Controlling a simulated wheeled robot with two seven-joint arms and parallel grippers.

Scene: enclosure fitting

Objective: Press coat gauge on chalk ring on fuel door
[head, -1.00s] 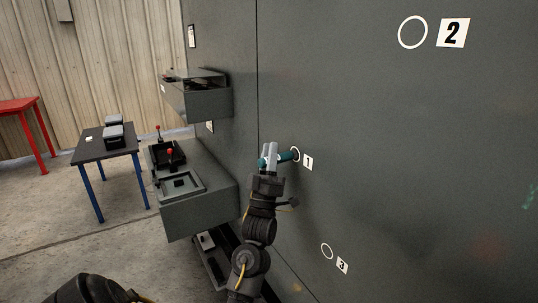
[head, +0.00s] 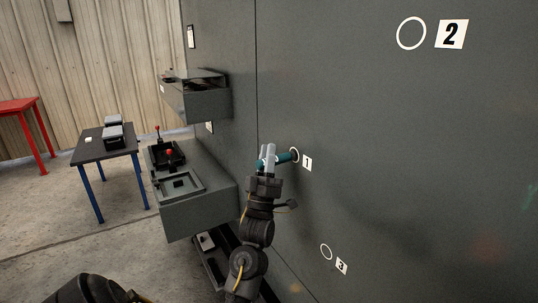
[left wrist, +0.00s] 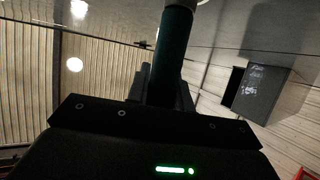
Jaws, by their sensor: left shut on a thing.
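My left gripper (head: 267,158) is shut on a teal, cylindrical coat gauge (head: 283,157), held roughly level with its end toward the dark grey panel. That end is at the white chalk ring (head: 295,154) beside label 1 and covers part of it; I cannot tell whether it touches the panel. In the left wrist view the gauge (left wrist: 173,50) rises between the fingers, with a pale end at the top edge. Two more chalk rings show: one by label 2 (head: 411,33) and one by label 3 (head: 326,252). My right gripper is not in view.
Left of my gripper, a grey lower box (head: 200,212) and an upper open box (head: 200,103) jut from the panel. A dark table with blue legs (head: 105,150) and a red table (head: 18,106) stand farther left.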

